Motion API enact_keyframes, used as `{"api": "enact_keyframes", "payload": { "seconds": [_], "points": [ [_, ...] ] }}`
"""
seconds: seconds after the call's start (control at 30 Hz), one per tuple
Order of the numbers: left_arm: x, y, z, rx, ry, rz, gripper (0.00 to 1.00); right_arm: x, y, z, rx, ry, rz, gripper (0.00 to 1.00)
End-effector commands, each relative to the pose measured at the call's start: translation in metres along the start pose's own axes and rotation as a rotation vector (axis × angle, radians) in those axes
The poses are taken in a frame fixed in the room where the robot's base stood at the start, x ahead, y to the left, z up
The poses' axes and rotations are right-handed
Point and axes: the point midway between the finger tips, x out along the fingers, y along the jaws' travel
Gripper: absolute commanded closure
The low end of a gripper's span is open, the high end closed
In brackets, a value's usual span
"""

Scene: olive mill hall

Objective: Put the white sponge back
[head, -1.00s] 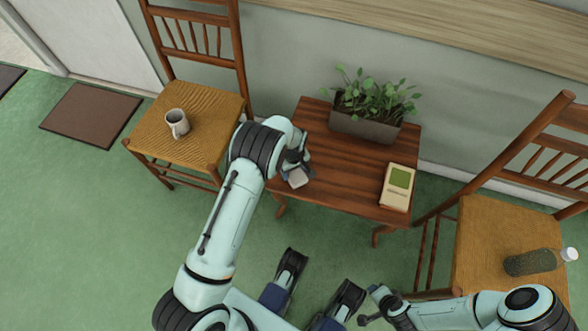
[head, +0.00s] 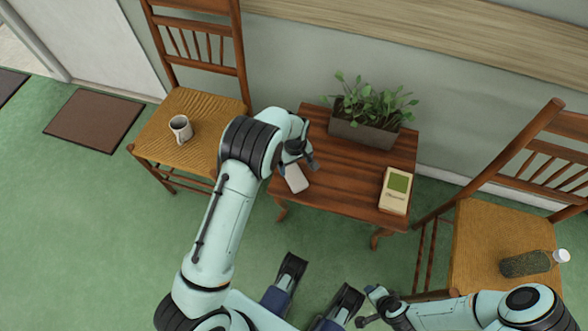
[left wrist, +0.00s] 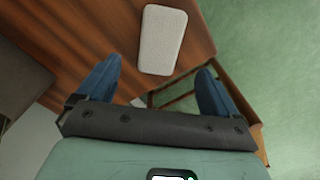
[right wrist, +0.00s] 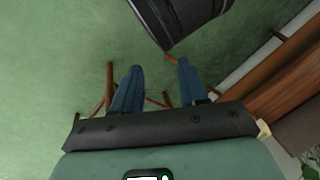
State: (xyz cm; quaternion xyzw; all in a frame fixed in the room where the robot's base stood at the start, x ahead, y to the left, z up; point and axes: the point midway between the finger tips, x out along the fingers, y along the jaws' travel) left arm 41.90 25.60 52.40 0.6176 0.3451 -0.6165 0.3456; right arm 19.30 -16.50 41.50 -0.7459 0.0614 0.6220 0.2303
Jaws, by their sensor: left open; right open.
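The white sponge (head: 296,178) lies flat on the small wooden table (head: 345,185), at its left edge. In the left wrist view the sponge (left wrist: 162,39) lies ahead of the fingertips, with nothing touching it. My left gripper (head: 303,160) is over the table's left side, just beyond the sponge in the head view; its fingers show open and empty in the left wrist view (left wrist: 158,85). My right gripper (head: 366,307) is low at the front, away from the table. It is open and empty over the floor in the right wrist view (right wrist: 158,80).
A planter with a leafy plant (head: 365,125) stands at the table's back. A cream box with a green panel (head: 396,190) is at its right. A mug (head: 180,128) sits on the left chair (head: 190,103); a bottle (head: 527,263) lies on the right chair (head: 490,235). The table's middle is clear.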

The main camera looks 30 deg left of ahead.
Motion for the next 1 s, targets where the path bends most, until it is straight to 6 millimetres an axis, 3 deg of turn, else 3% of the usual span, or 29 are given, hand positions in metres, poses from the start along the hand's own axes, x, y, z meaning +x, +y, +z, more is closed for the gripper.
{"api": "enact_keyframes", "payload": {
  "seconds": [0.03,0.2,0.27,0.37,0.5,0.63,0.8,0.9,1.0],
  "points": [
    [-0.012,0.000,0.000,0.000,0.001,0.002,0.06,-0.005,-0.002,0.004,-0.001,-0.012,-0.001,0.57],
    [-0.030,0.000,0.000,0.000,0.001,0.000,0.06,-0.010,-0.003,0.013,-0.003,-0.040,-0.002,0.57],
    [-0.029,-0.002,0.001,0.004,-0.002,-0.001,0.06,-0.010,-0.003,0.015,-0.003,-0.044,-0.002,0.57],
    [-0.008,-0.015,0.011,0.044,-0.017,0.006,0.06,-0.011,-0.004,0.016,-0.003,-0.047,-0.002,0.57],
    [0.054,-0.055,0.052,0.190,-0.051,0.053,0.06,-0.010,-0.003,0.016,-0.003,-0.047,-0.002,0.57],
    [0.096,-0.096,0.108,0.345,-0.066,0.128,0.06,-0.010,-0.003,0.016,-0.003,-0.047,-0.002,0.57],
    [0.109,-0.137,0.176,0.510,-0.049,0.227,0.06,-0.010,-0.003,0.015,-0.003,-0.046,-0.002,0.57],
    [0.104,-0.148,0.199,0.569,-0.029,0.265,0.06,-0.010,-0.003,0.015,-0.003,-0.046,-0.002,0.57],
    [0.101,-0.153,0.209,0.599,-0.014,0.284,0.06,-0.010,-0.003,0.015,-0.003,-0.046,-0.002,0.57]
  ]
}}
